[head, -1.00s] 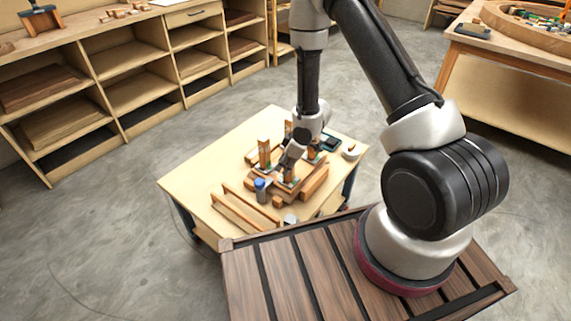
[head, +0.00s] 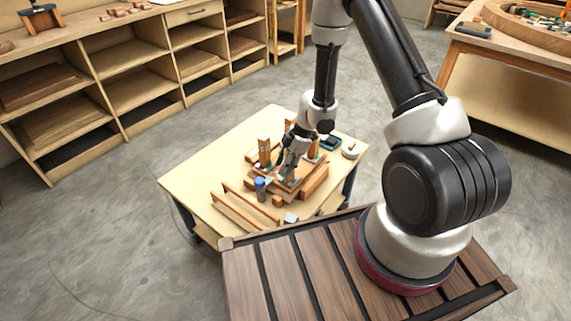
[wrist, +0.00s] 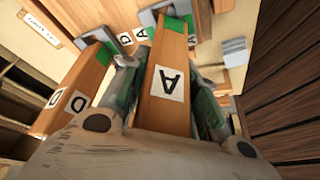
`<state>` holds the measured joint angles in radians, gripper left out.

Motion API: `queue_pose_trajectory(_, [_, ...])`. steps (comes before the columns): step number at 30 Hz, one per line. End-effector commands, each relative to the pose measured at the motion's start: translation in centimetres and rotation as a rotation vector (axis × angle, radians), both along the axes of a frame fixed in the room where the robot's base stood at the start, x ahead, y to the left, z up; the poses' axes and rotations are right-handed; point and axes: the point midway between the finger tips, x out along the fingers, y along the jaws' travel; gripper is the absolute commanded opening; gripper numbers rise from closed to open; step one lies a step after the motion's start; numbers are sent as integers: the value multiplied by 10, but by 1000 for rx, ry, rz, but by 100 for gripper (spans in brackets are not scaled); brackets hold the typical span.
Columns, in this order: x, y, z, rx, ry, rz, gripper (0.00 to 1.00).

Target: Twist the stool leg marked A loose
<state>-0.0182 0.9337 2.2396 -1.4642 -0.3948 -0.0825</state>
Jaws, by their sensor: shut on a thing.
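The leg marked A (wrist: 170,85) is an orange-brown square wooden bar with a white label and a green patch at its far end. It stands between the two fingers of my gripper (wrist: 165,72), which is shut on it. In the head view my gripper (head: 290,168) reaches down to the stool (head: 268,188), which lies with its legs up on the small table. A leg marked D (wrist: 72,92) is left of the held leg in the wrist view. White A and D labels also show near the leg bases. Whether leg A has turned cannot be told.
Another upright leg (head: 264,151) stands close to my gripper. Shelves (head: 130,75) line the back left.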

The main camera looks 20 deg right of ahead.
Motion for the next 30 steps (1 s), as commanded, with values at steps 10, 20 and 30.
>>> queue_pose_trajectory(10, [-1, 0, 0, 0, 0, 49, 3])
queue_pose_trajectory(20, [-2, -1, 0, 1, -2, 201, 3])
queue_pose_trajectory(30, [-5, -1, 0, 0, 0, 364, 3])
